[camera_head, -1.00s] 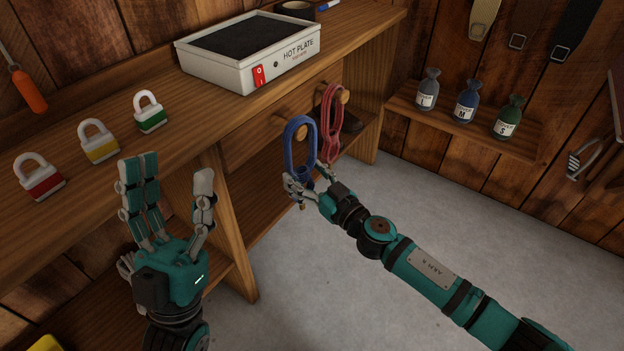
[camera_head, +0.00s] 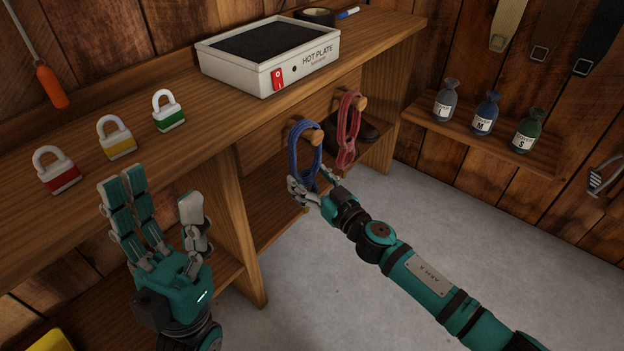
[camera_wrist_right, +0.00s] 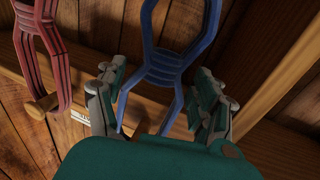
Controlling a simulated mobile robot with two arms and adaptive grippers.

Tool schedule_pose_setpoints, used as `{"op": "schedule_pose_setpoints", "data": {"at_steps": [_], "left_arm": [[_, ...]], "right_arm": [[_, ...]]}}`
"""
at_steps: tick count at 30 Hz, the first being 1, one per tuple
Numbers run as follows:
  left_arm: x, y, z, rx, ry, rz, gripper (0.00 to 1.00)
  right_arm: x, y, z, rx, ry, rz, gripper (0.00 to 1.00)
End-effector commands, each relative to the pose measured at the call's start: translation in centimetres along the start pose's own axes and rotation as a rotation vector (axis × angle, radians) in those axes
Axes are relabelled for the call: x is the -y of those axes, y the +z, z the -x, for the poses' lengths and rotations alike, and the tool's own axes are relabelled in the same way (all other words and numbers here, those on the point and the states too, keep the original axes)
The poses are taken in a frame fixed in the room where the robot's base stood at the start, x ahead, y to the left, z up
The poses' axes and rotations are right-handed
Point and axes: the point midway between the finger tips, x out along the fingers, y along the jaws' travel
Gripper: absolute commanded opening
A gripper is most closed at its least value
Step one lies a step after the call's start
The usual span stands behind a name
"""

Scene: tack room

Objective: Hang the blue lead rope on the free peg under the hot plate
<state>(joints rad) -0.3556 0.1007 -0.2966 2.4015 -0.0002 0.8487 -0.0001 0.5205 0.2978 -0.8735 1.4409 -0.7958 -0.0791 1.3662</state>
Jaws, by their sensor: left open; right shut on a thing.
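The blue lead rope (camera_head: 293,157) is a looped bundle hanging upright by the bench front, below the hot plate (camera_head: 270,52). My right gripper (camera_head: 317,188) is shut on its lower part. In the right wrist view the rope (camera_wrist_right: 165,70) lies between the fingers. A red rope (camera_head: 347,132) hangs at the other peg (camera_head: 361,103). My left gripper (camera_head: 160,215) is open and empty, in front of the bench at left.
Red (camera_head: 55,178), yellow (camera_head: 117,145) and green (camera_head: 169,118) padlocks stand on the bench top (camera_head: 200,140). A dark item (camera_head: 370,132) lies on the shelf behind the red rope. The floor (camera_head: 420,220) is clear.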

Motion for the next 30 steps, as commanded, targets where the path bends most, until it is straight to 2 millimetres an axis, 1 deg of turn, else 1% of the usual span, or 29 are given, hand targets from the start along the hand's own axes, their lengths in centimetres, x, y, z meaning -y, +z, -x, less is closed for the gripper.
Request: {"op": "schedule_pose_setpoints", "data": {"at_steps": [14,15,21,30], "left_arm": [[-0.02,0.02,0.02,0.0,0.0,0.001,0.62],[-0.02,0.02,0.02,0.0,0.0,0.001,0.62],[-0.01,0.02,0.02,0.0,0.0,0.001,0.62],[0.07,-0.1,-0.1,-0.006,-0.001,-0.002,0.62]], "right_arm": [[-0.11,0.13,0.04,0.002,0.003,-0.001,0.24],[-0.12,0.14,0.04,0.003,0.003,-0.001,0.72],[-0.1,0.13,0.04,0.002,0.002,-0.001,0.96],[-0.1,0.26,0.26,0.004,0.002,-0.001,0.96]]}}
